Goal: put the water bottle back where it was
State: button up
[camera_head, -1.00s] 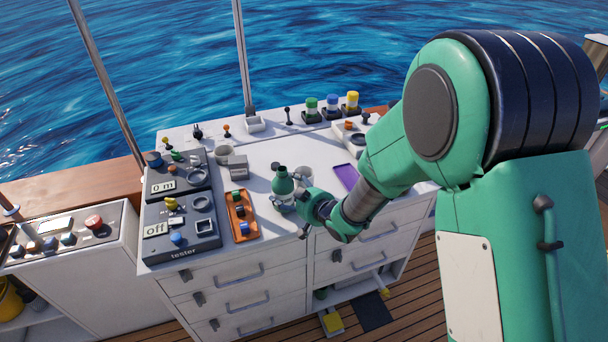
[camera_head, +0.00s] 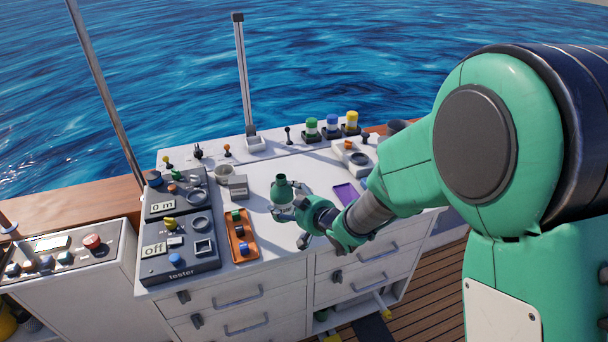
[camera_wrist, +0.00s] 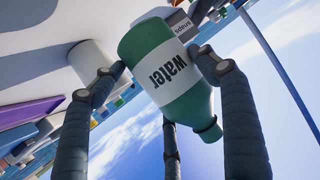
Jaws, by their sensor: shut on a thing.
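The green water bottle (camera_head: 280,192) has a white label reading "water". It stands upright at or just above the white worktop (camera_head: 275,247), right of the orange tray. My gripper (camera_head: 296,217) is shut on the bottle from its right side. In the wrist view the bottle (camera_wrist: 168,72) sits between my gripper's fingers (camera_wrist: 160,75), its label facing the camera. Whether its base touches the worktop is hard to tell.
An orange tray (camera_head: 232,232) and the tester panel (camera_head: 177,264) lie left of the bottle. A purple flat item (camera_head: 345,193) lies to the right.

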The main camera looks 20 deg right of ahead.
aim_at(287, 185)
notch_tip(287, 185, up, 9)
jog(key=shift+w+r, duration=0.1)
jog(key=shift+r, duration=0.1)
jog(key=shift+w+d+r, duration=0.1)
jog(key=shift+w+d, duration=0.05)
jog(key=shift+w, duration=0.1)
jog(key=w+d+r+p, duration=0.1)
jog(key=w+d+p, duration=0.25)
jog(key=w, duration=0.35)
jog(key=w+d+r+p, duration=0.1)
jog(key=w+d+p, duration=0.25)
jog(key=w, duration=0.35)
jog(key=w+d+f+p, duration=0.2)
jog(key=w+d+p, duration=0.4)
jog(key=w+d, duration=0.55)
jog(key=shift+w+a+f, duration=0.15)
jog(key=shift+a+f, duration=0.15)
jog(key=shift+f, duration=0.6)
jog(key=shift+w+a+f, duration=0.2)
jog(key=shift+a+f, duration=0.1)
jog(key=shift+f, duration=0.65)
jog(key=shift+w+a+f, duration=0.15)
jog(key=shift+a+f, duration=0.15)
jog(key=shift+f, duration=0.6)
jog(key=shift+f, duration=0.15)
jog(key=shift+f+b, duration=0.5)
jog(key=shift+f, duration=2.45)
jog(key=shift+f+b, duration=0.35)
jog(key=shift+f, duration=1.55)
